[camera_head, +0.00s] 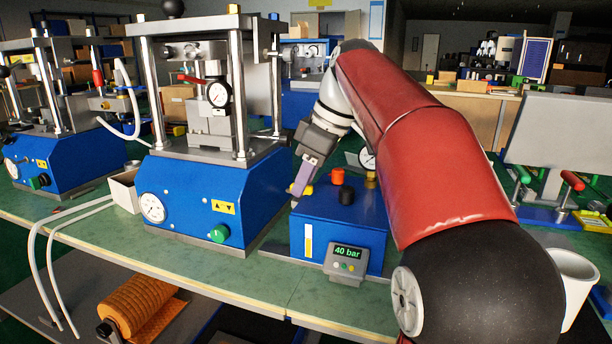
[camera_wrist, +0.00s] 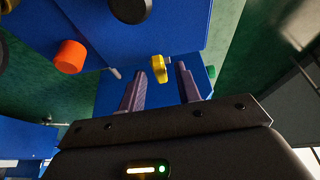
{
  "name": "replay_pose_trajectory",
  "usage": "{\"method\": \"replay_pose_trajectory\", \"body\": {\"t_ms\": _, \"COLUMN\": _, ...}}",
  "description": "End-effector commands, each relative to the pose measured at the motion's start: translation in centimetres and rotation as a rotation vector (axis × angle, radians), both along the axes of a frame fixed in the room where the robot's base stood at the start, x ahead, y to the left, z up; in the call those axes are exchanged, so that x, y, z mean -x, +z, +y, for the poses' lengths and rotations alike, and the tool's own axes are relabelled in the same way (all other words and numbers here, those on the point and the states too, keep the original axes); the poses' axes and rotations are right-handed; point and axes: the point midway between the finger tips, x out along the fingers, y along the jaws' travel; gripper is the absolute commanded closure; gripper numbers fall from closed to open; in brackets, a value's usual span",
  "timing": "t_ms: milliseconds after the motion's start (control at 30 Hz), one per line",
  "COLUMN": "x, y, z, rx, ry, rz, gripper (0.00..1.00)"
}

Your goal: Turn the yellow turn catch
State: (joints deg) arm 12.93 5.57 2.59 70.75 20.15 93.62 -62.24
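The yellow turn catch (camera_wrist: 158,69) shows in the wrist view between and just beyond my two fingertips. Gaps are visible on both sides of it. In the head view a small part of the catch (camera_head: 308,190) shows at the left edge of the blue power unit (camera_head: 345,218), partly hidden by my finger. My gripper (camera_wrist: 160,74) is open, with its two purple-grey fingers apart and nothing held. In the head view my gripper (camera_head: 299,188) points down at the gap between the unit and the blue press.
An orange-red knob (camera_head: 337,176) and a black knob (camera_head: 346,195) stand on the unit's top, close to my gripper. The press (camera_head: 214,196) stands just left. A display reading 40 bar (camera_head: 347,253) is in front. A white cup (camera_head: 574,275) stands at the right.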

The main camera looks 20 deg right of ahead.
Motion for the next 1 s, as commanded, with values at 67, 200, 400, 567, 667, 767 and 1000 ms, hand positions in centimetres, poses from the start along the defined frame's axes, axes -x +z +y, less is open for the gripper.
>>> {"method": "replay_pose_trajectory", "body": {"t_ms": 67, "x": 0.0, "y": 0.0, "z": 0.0, "rx": 0.000, "ry": 0.000, "rz": 0.000, "gripper": 0.65}}
{"method": "replay_pose_trajectory", "body": {"t_ms": 200, "x": 0.0, "y": 0.0, "z": 0.0, "rx": 0.000, "ry": -0.001, "rz": 0.000, "gripper": 0.65}}
{"method": "replay_pose_trajectory", "body": {"t_ms": 400, "x": 0.2, "y": 1.3, "z": -0.4, "rx": 0.000, "ry": -0.002, "rz": -0.002, "gripper": 0.65}}
{"method": "replay_pose_trajectory", "body": {"t_ms": 567, "x": 0.8, "y": 4.0, "z": -1.2, "rx": 0.000, "ry": -0.002, "rz": -0.003, "gripper": 0.65}}
{"method": "replay_pose_trajectory", "body": {"t_ms": 667, "x": 1.2, "y": 5.4, "z": -1.8, "rx": 0.001, "ry": -0.002, "rz": -0.003, "gripper": 0.65}}
{"method": "replay_pose_trajectory", "body": {"t_ms": 767, "x": 1.4, "y": 6.5, "z": -2.2, "rx": 0.000, "ry": -0.002, "rz": 0.000, "gripper": 0.65}}
{"method": "replay_pose_trajectory", "body": {"t_ms": 1000, "x": 1.7, "y": 7.2, "z": -2.5, "rx": 0.001, "ry": -0.001, "rz": 0.001, "gripper": 0.65}}
